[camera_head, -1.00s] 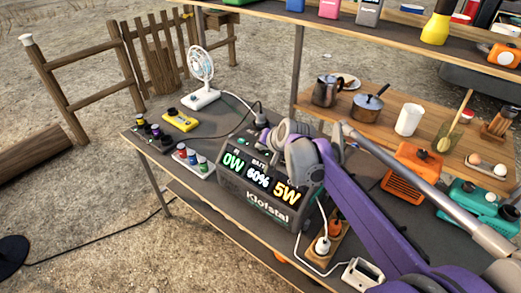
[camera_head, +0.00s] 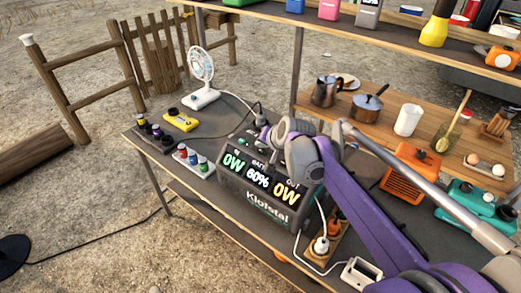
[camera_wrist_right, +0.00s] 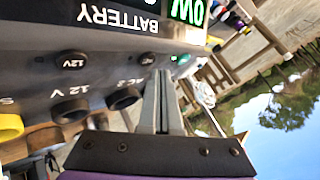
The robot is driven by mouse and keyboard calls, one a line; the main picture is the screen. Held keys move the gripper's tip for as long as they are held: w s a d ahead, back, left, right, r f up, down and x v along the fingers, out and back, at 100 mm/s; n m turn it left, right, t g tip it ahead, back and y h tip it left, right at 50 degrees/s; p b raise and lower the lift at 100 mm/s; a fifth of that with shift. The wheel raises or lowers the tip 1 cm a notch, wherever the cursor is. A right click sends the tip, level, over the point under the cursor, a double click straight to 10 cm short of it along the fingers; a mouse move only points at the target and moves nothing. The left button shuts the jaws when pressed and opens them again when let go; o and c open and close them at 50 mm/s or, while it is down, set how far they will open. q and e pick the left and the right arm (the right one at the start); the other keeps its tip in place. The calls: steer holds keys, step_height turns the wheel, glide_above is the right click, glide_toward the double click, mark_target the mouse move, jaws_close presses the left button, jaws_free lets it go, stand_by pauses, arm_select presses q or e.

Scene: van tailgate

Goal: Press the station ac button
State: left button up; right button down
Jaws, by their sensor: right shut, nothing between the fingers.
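The grey Klofstal power station (camera_head: 228,190) stands on the dark table, its display reading 0W, 60% and 0W. My right gripper (camera_head: 262,138) is over its top, partly hidden by my own wrist. In the right wrist view, my right gripper (camera_wrist_right: 163,78) is shut and empty. Its fingertips are at a round dark button (camera_wrist_right: 148,58), very close or touching; I cannot tell which. A small green light (camera_wrist_right: 173,58) glows beside that button. A 12V button (camera_wrist_right: 72,60) and an AC 2 socket (camera_wrist_right: 125,97) are farther left. My left gripper is not in view.
A white plug (camera_head: 322,245) sits in a wooden power strip to the right. An orange box (camera_head: 402,187) stands farther right.

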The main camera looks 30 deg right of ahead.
mark_target(261, 154)
step_height(261, 154, up, 6)
steer(key=p, duration=0.4)
steer(key=shift+f, duration=0.1)
stand_by(1.3)
